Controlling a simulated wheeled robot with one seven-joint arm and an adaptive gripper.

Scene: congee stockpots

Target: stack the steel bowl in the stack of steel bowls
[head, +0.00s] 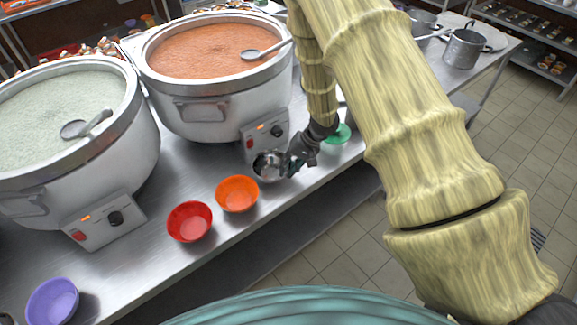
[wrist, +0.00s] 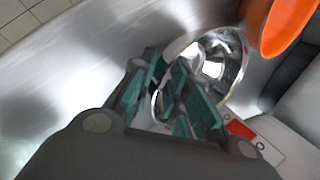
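A shiny steel bowl (head: 270,166) is on the steel counter near its front edge, right of the orange bowl. In the wrist view the steel bowl (wrist: 222,62) lies just beyond and partly between the fingers. My gripper (head: 291,163) is at the bowl's right side in the head view. In the wrist view the green fingers of my gripper (wrist: 180,82) are apart, with part of a shiny rim showing between them; contact is not clear. I cannot make out a separate stack of steel bowls; my arm hides part of the counter.
An orange bowl (head: 237,194), red bowl (head: 190,222) and purple bowl (head: 53,301) line the front edge. A green bowl (head: 340,134) is behind my gripper. Two large congee pots (head: 205,105) (head: 130,150) stand behind. Metal pots (head: 464,48) are at far right.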

